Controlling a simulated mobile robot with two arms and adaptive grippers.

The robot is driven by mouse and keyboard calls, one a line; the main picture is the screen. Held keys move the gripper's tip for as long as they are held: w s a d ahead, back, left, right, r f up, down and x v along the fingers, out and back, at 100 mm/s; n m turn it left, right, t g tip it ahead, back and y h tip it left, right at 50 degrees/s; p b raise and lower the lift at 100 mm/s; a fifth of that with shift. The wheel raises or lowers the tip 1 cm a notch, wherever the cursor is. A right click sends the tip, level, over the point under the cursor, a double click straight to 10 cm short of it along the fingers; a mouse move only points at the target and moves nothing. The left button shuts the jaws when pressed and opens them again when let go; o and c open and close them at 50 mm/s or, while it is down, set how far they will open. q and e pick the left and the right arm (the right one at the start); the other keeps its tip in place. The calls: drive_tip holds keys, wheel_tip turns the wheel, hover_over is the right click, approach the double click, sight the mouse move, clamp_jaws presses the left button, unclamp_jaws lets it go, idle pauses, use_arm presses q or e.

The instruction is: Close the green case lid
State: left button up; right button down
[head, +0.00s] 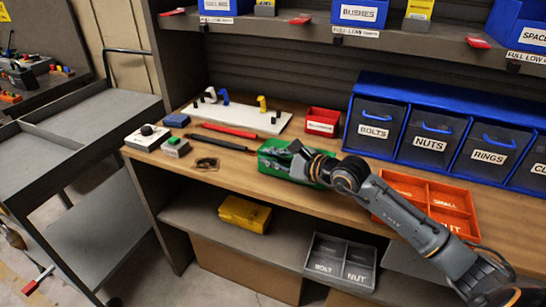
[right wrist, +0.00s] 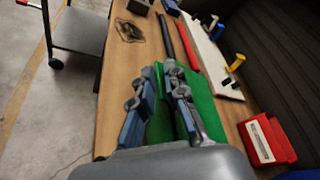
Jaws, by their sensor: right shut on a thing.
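The green case (head: 267,162) sits on the wooden workbench top, left of the orange tray. My right gripper (head: 290,160) is over the case and hides much of it. In the right wrist view, green surface of the case (right wrist: 204,103) shows between and to the right of my right gripper's two fingers (right wrist: 161,70). The fingers are a little apart, with part of the green case between them. How far the lid is open I cannot tell. My left gripper is not in view.
An orange divided tray (head: 425,196) and blue bins (head: 437,133) stand to the right. A small red bin (head: 323,121) is behind the case. Red and black bars (head: 222,136) and a white board (head: 238,117) lie to the left. A grey cart (head: 95,120) stands left of the bench.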

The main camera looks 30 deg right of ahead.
drive_tip(key=shift+s+a+f+b, duration=0.1)
drive_tip(key=shift+f+b, duration=0.2)
drive_tip(key=shift+f, duration=0.15)
drive_tip(key=shift+s+a+f+b, duration=0.1)
drive_tip(key=shift+f+b, duration=0.15)
drive_tip(key=shift+f, duration=0.15)
drive_tip(key=c, duration=1.5)
unclamp_jaws()
drive_tip(key=shift+w+d, duration=0.1)
drive_tip(key=shift+d+r, duration=0.1)
drive_tip(key=v, duration=1)
drive_tip(key=shift+v, duration=0.9)
